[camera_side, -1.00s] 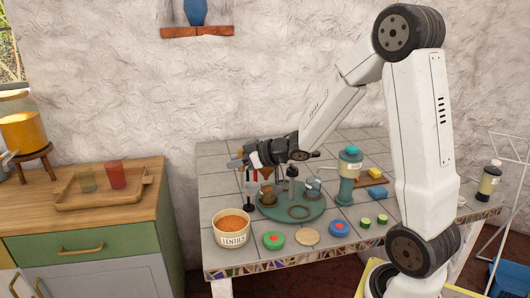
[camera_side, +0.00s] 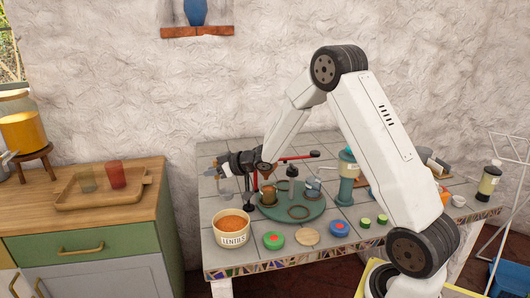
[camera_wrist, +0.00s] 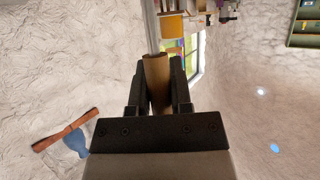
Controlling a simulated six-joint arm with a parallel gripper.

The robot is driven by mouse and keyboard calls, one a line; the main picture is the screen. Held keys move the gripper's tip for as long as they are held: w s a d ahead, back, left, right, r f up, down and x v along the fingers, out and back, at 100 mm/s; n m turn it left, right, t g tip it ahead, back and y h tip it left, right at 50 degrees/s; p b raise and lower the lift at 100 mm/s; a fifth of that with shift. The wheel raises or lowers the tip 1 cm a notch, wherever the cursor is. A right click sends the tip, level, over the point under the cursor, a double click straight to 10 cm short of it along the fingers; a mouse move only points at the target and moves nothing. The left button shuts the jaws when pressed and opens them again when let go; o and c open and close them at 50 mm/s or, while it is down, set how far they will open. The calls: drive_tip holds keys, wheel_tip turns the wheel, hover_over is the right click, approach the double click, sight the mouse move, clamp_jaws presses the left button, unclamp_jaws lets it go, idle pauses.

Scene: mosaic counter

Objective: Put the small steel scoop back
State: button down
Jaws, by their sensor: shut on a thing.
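My gripper (camera_side: 236,166) is at the left of my arm, above the tiled counter and behind the lentil bowl. In the wrist view it (camera_wrist: 158,78) is shut on a brown wooden handle (camera_wrist: 156,70) with a straight steel shaft (camera_wrist: 150,24) running out of the top of the picture. I take this for the small steel scoop; its bowl end is outside the wrist view and cannot be made out in the side view. A round green stand (camera_side: 322,207) with a centre post, an open ring and small cups is to the right of my gripper, below it.
A bowl labelled LENTILS (camera_side: 232,240) stands at the front left. Coloured round lids (camera_side: 273,240) and a wooden disc (camera_side: 308,237) lie along the front edge. A teal dispenser (camera_side: 347,185) stands right of the green stand. A red bar (camera_side: 297,157) shows behind the stand.

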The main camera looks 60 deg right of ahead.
drive_tip(key=shift+w+d+f, duration=0.15)
drive_tip(key=shift+w+f, duration=0.65)
drive_tip(key=shift+f, duration=0.2)
drive_tip(key=shift+w+f, duration=0.15)
drive_tip(key=shift+f, duration=0.75)
drive_tip(key=shift+w+f, duration=0.1)
drive_tip(key=shift+f, duration=0.8)
drive_tip(key=shift+f, duration=0.15)
drive_tip(key=c, duration=0.5)
unclamp_jaws()
drive_tip(key=shift+c, duration=0.2)
drive_tip(key=shift+s, duration=0.1)
